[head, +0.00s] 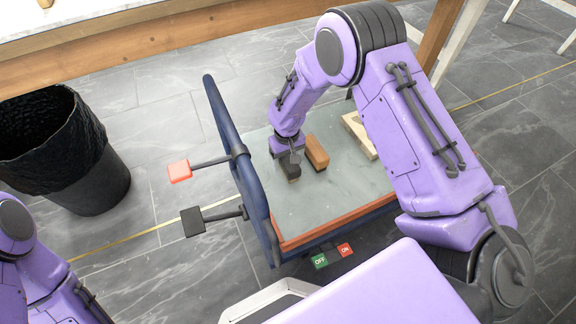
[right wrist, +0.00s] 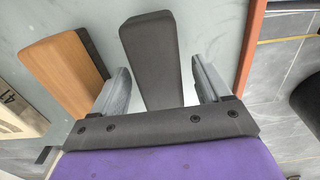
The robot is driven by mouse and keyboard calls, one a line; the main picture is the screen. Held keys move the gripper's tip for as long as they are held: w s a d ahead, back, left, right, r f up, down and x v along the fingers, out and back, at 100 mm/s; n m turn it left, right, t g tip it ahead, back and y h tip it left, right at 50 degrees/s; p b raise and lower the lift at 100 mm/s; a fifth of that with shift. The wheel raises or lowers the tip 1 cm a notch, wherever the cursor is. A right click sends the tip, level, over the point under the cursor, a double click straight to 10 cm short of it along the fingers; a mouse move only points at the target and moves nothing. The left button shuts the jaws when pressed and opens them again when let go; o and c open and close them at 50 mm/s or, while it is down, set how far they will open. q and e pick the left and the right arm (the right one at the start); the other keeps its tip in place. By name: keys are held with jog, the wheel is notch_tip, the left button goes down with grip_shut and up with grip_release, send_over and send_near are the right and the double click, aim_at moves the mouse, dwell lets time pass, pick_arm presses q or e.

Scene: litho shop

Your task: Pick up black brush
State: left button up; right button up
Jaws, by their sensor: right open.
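The black brush (right wrist: 150,55) lies on the grey-green top of a low stand (head: 300,205). In the head view only part of the brush (head: 290,172) shows beneath my right gripper (head: 291,157). In the right wrist view my right gripper (right wrist: 165,88) is open, with one grey finger on each side of the black brush's near end. The left finger is close to the brush; I cannot tell whether it touches. My left arm shows only at the lower left of the head view, and its gripper is out of the picture.
A brown wooden brush (head: 317,151) lies right beside the black brush. A pale block (head: 359,134) lies farther right. A dark blue rail (head: 243,165) borders the stand's left side, with red and black pads sticking out. A black bin (head: 65,150) stands at left.

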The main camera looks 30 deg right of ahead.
aim_at(287, 157)
jog(key=shift+r, duration=0.15)
jog(key=shift+c, duration=1.2)
jog(key=c, duration=1)
notch_tip(287, 157, up, 4)
jog(key=shift+f+p, duration=0.25)
jog(key=shift+p, duration=0.9)
jog(key=s+r+p, duration=0.1)
jog(key=r, duration=0.1)
jog(key=s+a+r+p, duration=0.1)
jog(key=s+r, duration=0.1)
jog(key=s+r+p, duration=0.1)
jog(key=s+r, duration=0.1)
jog(key=shift+a+r, duration=0.4)
jog(key=shift+s+a+r+p, duration=0.45)
jog(key=shift+s+a, duration=0.05)
jog(key=shift+s, duration=0.85)
jog(key=shift+s+a+r+p, duration=0.45)
jog(key=shift+s+a, duration=0.1)
jog(key=shift+s, duration=0.85)
jog(key=shift+s+a+r+p, duration=0.45)
jog(key=shift+s+a, duration=0.05)
jog(key=shift+s, duration=0.85)
